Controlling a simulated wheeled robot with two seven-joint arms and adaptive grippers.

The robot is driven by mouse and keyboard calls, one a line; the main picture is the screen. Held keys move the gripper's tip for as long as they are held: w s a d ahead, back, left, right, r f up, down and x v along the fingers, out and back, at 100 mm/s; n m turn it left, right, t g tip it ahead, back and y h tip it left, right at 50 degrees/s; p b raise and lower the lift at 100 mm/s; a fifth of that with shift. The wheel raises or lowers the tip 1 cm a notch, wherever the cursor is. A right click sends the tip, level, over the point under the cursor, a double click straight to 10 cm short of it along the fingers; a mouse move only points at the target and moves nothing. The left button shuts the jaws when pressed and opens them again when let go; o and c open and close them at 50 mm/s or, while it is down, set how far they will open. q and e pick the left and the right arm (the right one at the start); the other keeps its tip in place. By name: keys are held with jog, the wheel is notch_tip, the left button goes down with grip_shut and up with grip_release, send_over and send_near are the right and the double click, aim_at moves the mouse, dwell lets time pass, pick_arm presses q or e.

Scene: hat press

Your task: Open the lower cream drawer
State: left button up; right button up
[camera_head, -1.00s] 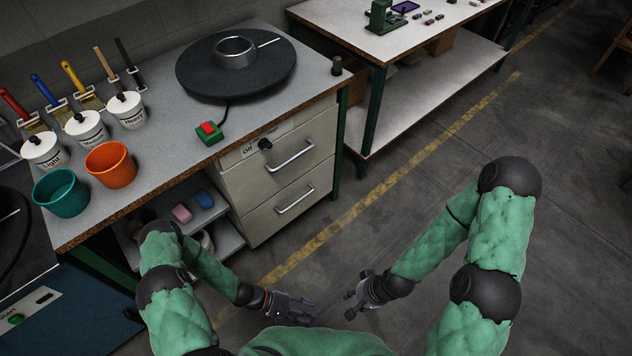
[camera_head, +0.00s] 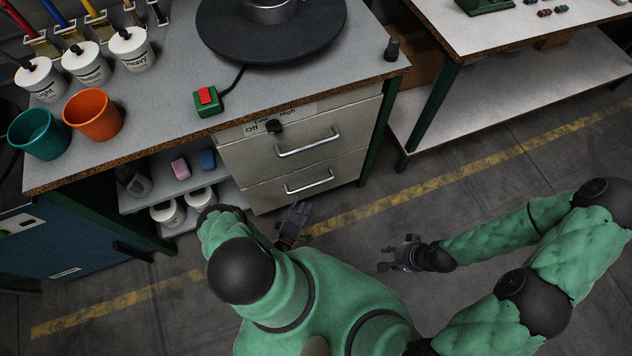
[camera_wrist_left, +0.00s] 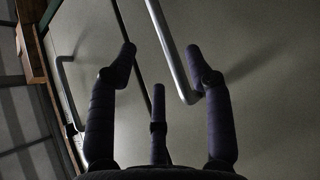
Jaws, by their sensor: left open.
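The lower cream drawer (camera_head: 264,196) is shut below the upper drawer in the head view. Its silver bar handle (camera_head: 309,184) also shows in the left wrist view (camera_wrist_left: 172,52). My left gripper (camera_head: 298,208) is open just below and in front of the lower drawer. In the left wrist view its dark fingers (camera_wrist_left: 160,62) point at the drawer fronts, with the lower handle seen between the outer fingertips, close to the right one. I cannot tell whether they touch. My right gripper (camera_head: 384,259) is open and empty over the floor, to the right.
The upper drawer (camera_head: 240,155) is shut, with its own handle (camera_head: 308,145) and a black knob (camera_head: 274,127) above. The worktop (camera_head: 160,100) overhangs the drawers. A shelf (camera_head: 170,185) with small blocks and tubs is left of them. The floor in front is clear.

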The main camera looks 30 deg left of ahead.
aim_at(311, 185)
pick_arm(q)
jog(key=w, duration=0.3)
jog(key=w+r+b, duration=0.1)
jog(key=w, duration=0.2)
jog(key=w+b, duration=0.1)
jog(key=w, duration=0.2)
jog(key=shift+w+a+r, duration=0.2)
jog(key=shift+w+a, duration=0.05)
jog(key=shift+a, duration=0.05)
grip_shut()
